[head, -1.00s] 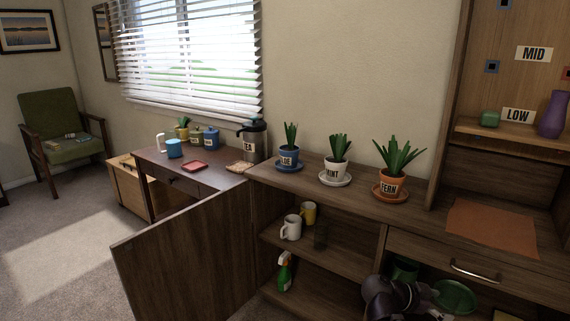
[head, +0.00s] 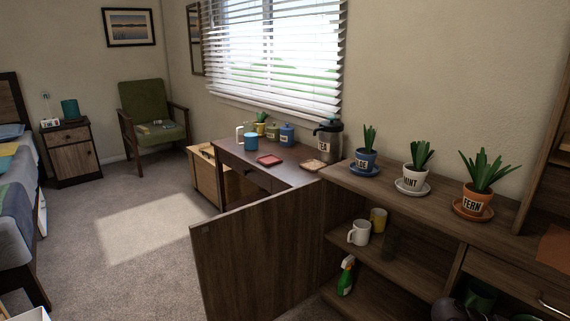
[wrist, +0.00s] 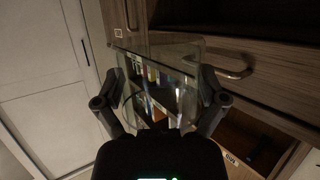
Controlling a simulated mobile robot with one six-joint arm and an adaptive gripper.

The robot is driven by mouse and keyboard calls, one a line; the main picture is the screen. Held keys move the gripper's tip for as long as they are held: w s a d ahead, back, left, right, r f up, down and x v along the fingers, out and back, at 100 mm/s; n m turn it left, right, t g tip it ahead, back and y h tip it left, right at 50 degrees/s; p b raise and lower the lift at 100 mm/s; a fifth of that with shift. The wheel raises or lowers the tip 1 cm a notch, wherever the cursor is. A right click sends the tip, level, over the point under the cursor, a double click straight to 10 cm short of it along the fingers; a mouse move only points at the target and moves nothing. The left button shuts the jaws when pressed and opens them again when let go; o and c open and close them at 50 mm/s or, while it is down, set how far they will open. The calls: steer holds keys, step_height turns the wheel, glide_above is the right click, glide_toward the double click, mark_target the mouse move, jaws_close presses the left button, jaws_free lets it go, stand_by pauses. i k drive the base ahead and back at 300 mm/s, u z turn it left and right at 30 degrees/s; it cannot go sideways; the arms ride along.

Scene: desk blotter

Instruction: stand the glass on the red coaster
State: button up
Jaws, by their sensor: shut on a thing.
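The red coaster (head: 269,160) lies flat on the dark desk (head: 234,160) under the window, with nothing standing on it. My gripper (wrist: 160,95) is shut on a clear glass (wrist: 160,65) in the wrist view, one finger on each side of it. I see drawer fronts and shelves through its wall. I cannot make out the held glass in the head view, and the coaster is not seen in the wrist view.
A blue mug (head: 251,142), a tan mat (head: 313,164) and a tea press (head: 328,140) stand around the coaster. An open cabinet door (head: 262,250) juts out before the desk. A dark glass-like thing (head: 391,240) is on the shelf.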

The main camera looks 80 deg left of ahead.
mark_target(270, 160)
steer(key=k, duration=1.45)
steer(key=u, duration=4.1)
steer(key=i, duration=0.1)
steer(key=z, duration=2.45)
steer(key=i, duration=0.65)
